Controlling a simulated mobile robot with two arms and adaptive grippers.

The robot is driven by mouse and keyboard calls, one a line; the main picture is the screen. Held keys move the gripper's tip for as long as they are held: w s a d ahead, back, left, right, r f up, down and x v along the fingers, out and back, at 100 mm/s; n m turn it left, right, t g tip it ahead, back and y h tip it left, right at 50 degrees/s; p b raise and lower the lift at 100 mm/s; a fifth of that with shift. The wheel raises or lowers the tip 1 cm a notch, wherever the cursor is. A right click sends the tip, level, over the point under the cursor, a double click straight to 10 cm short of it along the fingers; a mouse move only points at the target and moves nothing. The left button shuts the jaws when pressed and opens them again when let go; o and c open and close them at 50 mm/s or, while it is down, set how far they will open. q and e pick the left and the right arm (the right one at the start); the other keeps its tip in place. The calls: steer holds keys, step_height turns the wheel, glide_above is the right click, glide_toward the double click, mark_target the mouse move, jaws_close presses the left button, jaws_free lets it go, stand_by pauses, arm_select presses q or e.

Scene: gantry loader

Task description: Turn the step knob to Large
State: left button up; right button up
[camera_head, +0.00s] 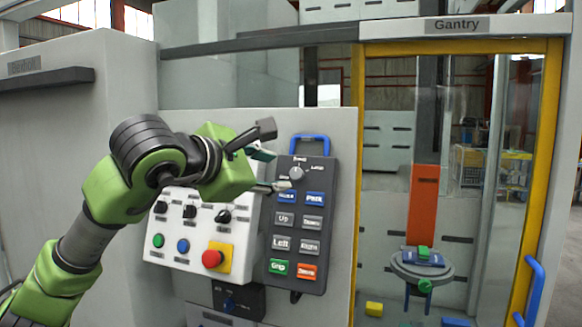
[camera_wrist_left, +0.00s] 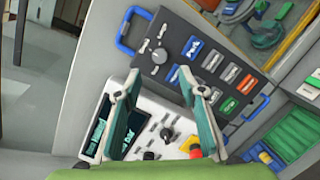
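The step knob (camera_head: 296,173) is a round grey dial at the top of the dark pendant (camera_head: 278,256), under a blue handle. Small labels stand around it, "Large" seemingly at its right; its exact pointer direction is too small to tell. The knob also shows in the left wrist view (camera_wrist_left: 159,57), beyond the fingertips. My left gripper (camera_head: 274,160) is open and empty, just left of the knob in the head view. In the left wrist view the fingers (camera_wrist_left: 159,76) are spread apart with the knob framed between them; I cannot tell whether they touch it. My right gripper is not in view.
Rows of pendant buttons (camera_head: 284,219) lie below the knob. A white panel with a red emergency stop (camera_head: 212,258) and black knobs stands left of it, partly behind my arm. A yellow-framed glass door (camera_head: 360,190) is to the right, with gantry parts behind it.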

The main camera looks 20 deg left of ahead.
mark_target(294, 174)
arm_select(q)
steer(key=p+x, duration=0.2)
steer(key=x, duration=0.4)
steer(key=shift+w+d, duration=0.1)
steer(key=shift+w, duration=0.1)
steer(key=shift+w+d+f+p, duration=0.1)
steer(key=shift+w+f+p, duration=0.2)
steer(key=shift+w, duration=0.4)
jaws_close()
